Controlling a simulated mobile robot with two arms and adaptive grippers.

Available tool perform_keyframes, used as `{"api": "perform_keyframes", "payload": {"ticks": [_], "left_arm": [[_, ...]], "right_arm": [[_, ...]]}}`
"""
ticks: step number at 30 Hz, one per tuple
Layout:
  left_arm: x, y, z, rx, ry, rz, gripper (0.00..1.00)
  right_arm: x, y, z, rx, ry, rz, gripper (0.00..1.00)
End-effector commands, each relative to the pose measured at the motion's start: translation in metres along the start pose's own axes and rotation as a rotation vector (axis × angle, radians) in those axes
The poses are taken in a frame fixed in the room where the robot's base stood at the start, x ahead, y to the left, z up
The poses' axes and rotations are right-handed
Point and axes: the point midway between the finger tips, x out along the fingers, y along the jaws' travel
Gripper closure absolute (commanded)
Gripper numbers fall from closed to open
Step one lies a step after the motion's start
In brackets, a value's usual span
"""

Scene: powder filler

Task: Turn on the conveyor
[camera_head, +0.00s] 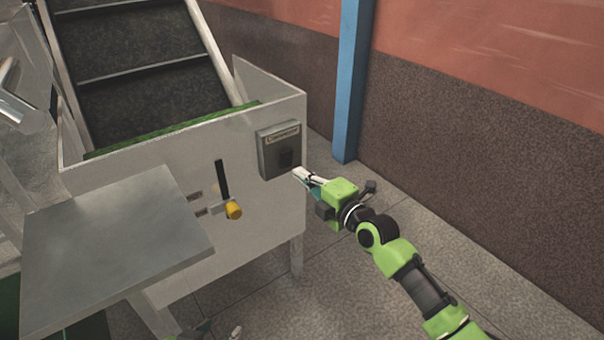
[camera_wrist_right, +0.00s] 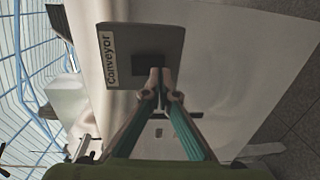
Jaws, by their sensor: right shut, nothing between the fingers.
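The grey control box (camera_head: 279,138) labelled "Conveyor" is fixed to the white front panel of the conveyor, with a dark square switch (camera_head: 286,158) on its face. My right gripper (camera_head: 299,174) is shut and empty, just beside the lower right of the box in the head view. The right wrist view shows the box (camera_wrist_right: 165,42) turned sideways, and the closed fingertips (camera_wrist_right: 160,76) overlap the edge of the dark switch (camera_wrist_right: 142,66). I cannot tell whether they touch it. Small parts at the bottom edge of the head view may be my left gripper (camera_head: 216,334); its fingers are unclear.
The conveyor's dark ribbed belt (camera_head: 135,95) rises behind the panel. A black lever (camera_head: 221,180) and a yellow knob (camera_head: 234,210) sit left of the box. A grey metal plate (camera_head: 115,245) juts out at front left. A blue post (camera_head: 352,80) stands by the wall; floor at right is free.

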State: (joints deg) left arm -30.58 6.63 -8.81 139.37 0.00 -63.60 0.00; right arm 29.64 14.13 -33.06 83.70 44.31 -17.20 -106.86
Motion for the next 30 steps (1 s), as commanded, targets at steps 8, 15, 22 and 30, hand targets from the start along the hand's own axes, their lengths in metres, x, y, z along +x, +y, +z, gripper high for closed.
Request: {"api": "perform_keyframes", "payload": {"ticks": [8,15,22,30], "left_arm": [[-0.006,0.0,-0.006,0.0,0.0,0.0,0.6],[-0.011,0.0,-0.01,0.0,-0.001,0.0,0.6],[-0.012,0.0,-0.012,0.0,-0.001,0.0,0.6],[-0.012,0.0,-0.011,0.0,-0.001,0.0,0.6]], "right_arm": [[-0.04,-0.009,0.0,-0.003,0.0,-0.003,1.0],[-0.08,-0.019,-0.001,-0.002,0.001,-0.004,1.0],[-0.098,-0.023,-0.001,0.0,0.001,-0.001,1.0],[-0.099,-0.023,-0.001,0.0,0.001,-0.001,1.0]]}}
